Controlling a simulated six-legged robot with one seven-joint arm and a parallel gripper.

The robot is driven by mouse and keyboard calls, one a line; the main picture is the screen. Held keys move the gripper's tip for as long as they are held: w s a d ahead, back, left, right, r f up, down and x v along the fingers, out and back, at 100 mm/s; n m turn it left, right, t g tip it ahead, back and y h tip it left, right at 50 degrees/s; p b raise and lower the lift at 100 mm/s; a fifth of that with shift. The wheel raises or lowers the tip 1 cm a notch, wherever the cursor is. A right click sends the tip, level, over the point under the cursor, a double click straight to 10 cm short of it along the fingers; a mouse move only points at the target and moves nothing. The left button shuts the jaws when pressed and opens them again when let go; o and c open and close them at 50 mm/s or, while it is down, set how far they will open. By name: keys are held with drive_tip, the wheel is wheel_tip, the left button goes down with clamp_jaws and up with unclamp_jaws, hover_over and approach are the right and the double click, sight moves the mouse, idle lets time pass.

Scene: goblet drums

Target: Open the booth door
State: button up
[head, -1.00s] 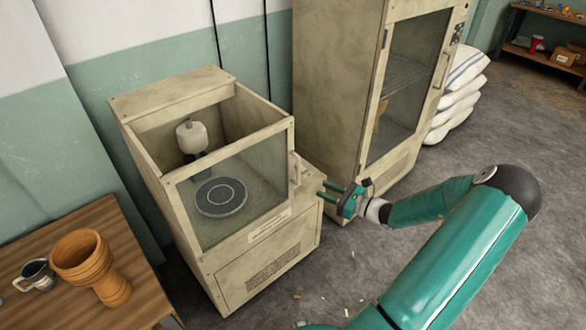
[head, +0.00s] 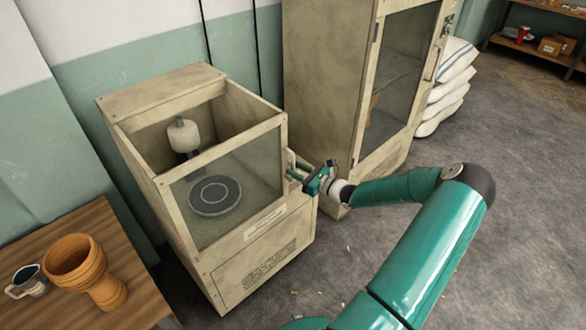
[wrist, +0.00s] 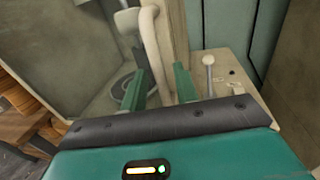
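The booth (head: 255,255) is a worn cream cabinet with an open top. Its door (head: 250,170), a framed glass panel, is at the front and looks shut. A turntable disc (head: 215,196) and a pale rounded device (head: 184,136) are inside. The door's cream bar handle (wrist: 151,38) stands upright at the door's right edge. My gripper (head: 291,171) is at that edge. In the wrist view, the fingers of my gripper (wrist: 159,88) are apart, one on each side of the handle. Whether either finger touches the handle is not clear.
A small lever with a round knob (wrist: 208,60) stands on the ledge right of the handle. A tall cabinet (head: 325,100) is close behind my gripper. A wooden table (head: 130,265) with a clay goblet drum (head: 88,268) and a mug (head: 28,281) is at left.

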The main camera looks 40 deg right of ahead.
drive_tip(key=shift+x, duration=0.8)
clamp_jaws()
drive_tip(key=shift+s, duration=0.15)
